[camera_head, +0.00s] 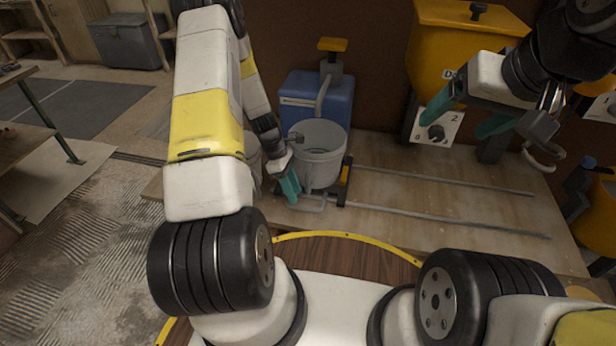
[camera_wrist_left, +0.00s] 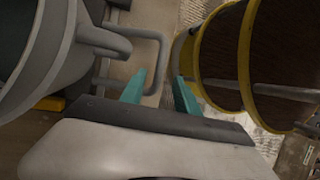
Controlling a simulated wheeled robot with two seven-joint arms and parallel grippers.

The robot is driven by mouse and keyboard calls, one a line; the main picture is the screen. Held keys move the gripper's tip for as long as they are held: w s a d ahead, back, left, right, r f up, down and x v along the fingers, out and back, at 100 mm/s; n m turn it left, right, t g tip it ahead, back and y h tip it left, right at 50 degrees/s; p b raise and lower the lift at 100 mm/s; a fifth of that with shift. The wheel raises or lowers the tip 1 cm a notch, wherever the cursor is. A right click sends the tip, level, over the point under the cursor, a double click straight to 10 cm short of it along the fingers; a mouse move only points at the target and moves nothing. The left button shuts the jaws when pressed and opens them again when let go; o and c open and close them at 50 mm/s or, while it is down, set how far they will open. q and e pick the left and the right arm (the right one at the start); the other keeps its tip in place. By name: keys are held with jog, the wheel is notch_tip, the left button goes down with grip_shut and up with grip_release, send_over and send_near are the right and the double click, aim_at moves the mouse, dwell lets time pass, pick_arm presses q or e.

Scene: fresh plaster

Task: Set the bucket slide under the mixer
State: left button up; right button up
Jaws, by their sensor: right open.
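The grey bucket (camera_head: 322,158) stands upright on its slide at the left end of two metal rails (camera_head: 450,208). A grey handle loop (camera_head: 312,207) sticks out at the slide's front; a loop also shows in the left wrist view (camera_wrist_left: 160,42). My left gripper (camera_head: 288,182) is beside the bucket, low at its left front. Its teal fingers (camera_wrist_left: 160,82) are apart, with the loop's bar appearing between their tips; contact cannot be told. The yellow mixer (camera_head: 460,45) stands back right, above the rails. My right gripper (camera_head: 468,116) is open and empty in front of it.
A blue tank (camera_head: 316,97) stands behind the bucket. A white dial plate (camera_head: 437,126) is below the mixer. The wooden platform (camera_head: 440,190) is clear along the rails to the right. A workbench (camera_head: 22,140) is at the far left.

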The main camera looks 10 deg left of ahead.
pick_arm(q)
jog(key=shift+x, duration=2.35)
jog(key=shift+c, duration=0.5)
grip_shut()
jog(key=shift+w, duration=0.1)
